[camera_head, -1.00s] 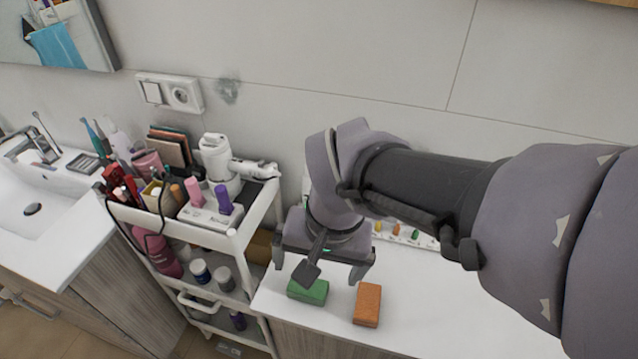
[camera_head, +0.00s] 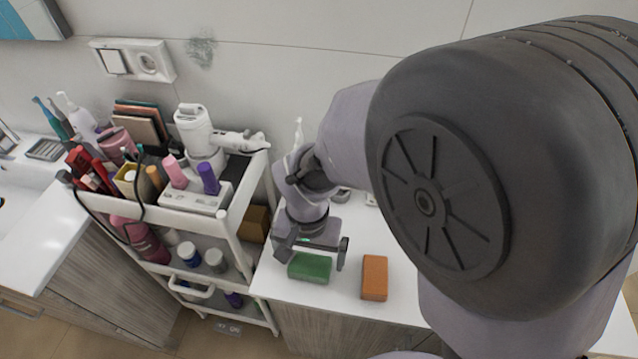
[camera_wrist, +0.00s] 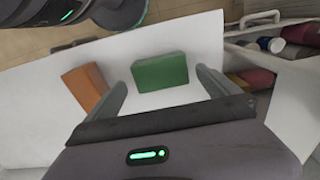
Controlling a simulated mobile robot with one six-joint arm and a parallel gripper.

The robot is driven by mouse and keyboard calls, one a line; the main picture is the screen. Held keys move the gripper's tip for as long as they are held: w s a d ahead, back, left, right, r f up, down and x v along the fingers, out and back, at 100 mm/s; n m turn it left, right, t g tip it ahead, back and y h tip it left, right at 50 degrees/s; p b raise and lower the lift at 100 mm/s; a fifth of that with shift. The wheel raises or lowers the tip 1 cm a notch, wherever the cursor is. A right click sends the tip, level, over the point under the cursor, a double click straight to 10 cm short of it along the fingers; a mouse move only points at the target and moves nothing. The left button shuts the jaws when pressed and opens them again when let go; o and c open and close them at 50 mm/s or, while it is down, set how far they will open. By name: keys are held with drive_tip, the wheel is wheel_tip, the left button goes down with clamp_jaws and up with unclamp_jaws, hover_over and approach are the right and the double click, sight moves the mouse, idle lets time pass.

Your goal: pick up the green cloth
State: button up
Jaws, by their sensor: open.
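The green cloth (camera_head: 310,267) is a folded, block-like piece lying flat on the white counter near its front left corner. It also shows in the wrist view (camera_wrist: 160,72), upper middle, ahead of the fingers and between their lines. My gripper (camera_head: 314,256) is open and empty, just above and behind the cloth in the head view. In the wrist view my gripper's two fingers (camera_wrist: 163,84) stand apart to either side, with the cloth a little beyond them. I cannot tell whether any finger touches it.
An orange block (camera_head: 374,278) lies on the counter (camera_head: 335,292) right of the cloth; it also shows in the wrist view (camera_wrist: 86,87). The white cart (camera_head: 246,232), full of cosmetics, stands close to the counter's left edge. The wall is behind.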

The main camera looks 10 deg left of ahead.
sight(310, 262)
wheel_tip(310, 262, down, 4)
drive_tip(key=shift+w+a+r+b, duration=0.1)
drive_tip(key=shift+b, duration=0.55)
drive_tip(key=shift+r, duration=0.1)
